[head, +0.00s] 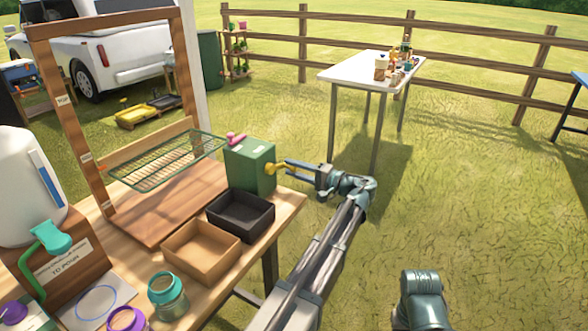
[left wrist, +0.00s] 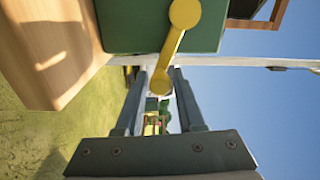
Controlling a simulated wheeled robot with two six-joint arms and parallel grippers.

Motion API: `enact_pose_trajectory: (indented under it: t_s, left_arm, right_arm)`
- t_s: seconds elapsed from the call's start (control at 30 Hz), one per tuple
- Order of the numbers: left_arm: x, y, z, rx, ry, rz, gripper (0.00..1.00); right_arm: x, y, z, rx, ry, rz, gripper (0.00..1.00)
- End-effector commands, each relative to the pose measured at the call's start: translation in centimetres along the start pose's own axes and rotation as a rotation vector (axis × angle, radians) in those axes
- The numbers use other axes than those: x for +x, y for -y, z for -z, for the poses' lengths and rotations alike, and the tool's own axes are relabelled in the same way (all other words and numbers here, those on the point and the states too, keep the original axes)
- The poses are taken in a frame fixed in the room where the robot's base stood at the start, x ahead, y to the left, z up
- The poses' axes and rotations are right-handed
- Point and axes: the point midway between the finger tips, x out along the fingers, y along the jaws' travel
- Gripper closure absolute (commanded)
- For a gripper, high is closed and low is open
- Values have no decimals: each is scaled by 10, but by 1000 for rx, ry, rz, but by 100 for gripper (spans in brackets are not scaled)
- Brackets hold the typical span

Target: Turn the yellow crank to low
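The yellow crank (head: 276,168) sticks out from the right side of a green box (head: 250,166) at the table's far right corner. My left gripper (head: 289,167) is at the crank. In the left wrist view, the crank arm (left wrist: 176,52) runs from its hub to a round knob between my two fingertips (left wrist: 160,78). Thin gaps seem to show beside the knob, so the fingers look open around it. A green wire rack (head: 167,160) spans the wooden frame (head: 76,130), beside the middle tag and above the lower tag. My right gripper is out of view.
A black tray (head: 240,214) and a brown tray (head: 201,249) sit in front of the green box on the wooden table (head: 292,205). Jars, a white jug (head: 28,185) and a wooden stand are at the left. Open grass lies to the right.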

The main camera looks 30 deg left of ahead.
Motion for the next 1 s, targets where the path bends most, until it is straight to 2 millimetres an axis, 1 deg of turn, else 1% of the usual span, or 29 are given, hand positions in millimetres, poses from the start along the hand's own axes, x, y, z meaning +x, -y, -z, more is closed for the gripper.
enact_pose_trajectory:
  t_s: [0.3, 0.37, 0.43, 0.57, 0.8, 1.0]
  left_arm:
    - [-1, 0, 0, 1, -1, 1, 59]
    - [-4, 0, 0, 1, -1, 1, 59]
    - [-12, 0, 1, 1, -3, 1, 59]
    - [-37, 0, 1, 1, -5, 0, 59]
    - [-90, 0, 1, 1, -4, 0, 59]
    - [-122, 0, 1, 1, -3, 0, 59]
  right_arm:
    - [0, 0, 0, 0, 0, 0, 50]
    - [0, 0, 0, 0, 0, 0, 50]
    - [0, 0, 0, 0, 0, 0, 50]
    - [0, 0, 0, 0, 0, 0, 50]
    - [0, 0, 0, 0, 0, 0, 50]
    - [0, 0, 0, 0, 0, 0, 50]
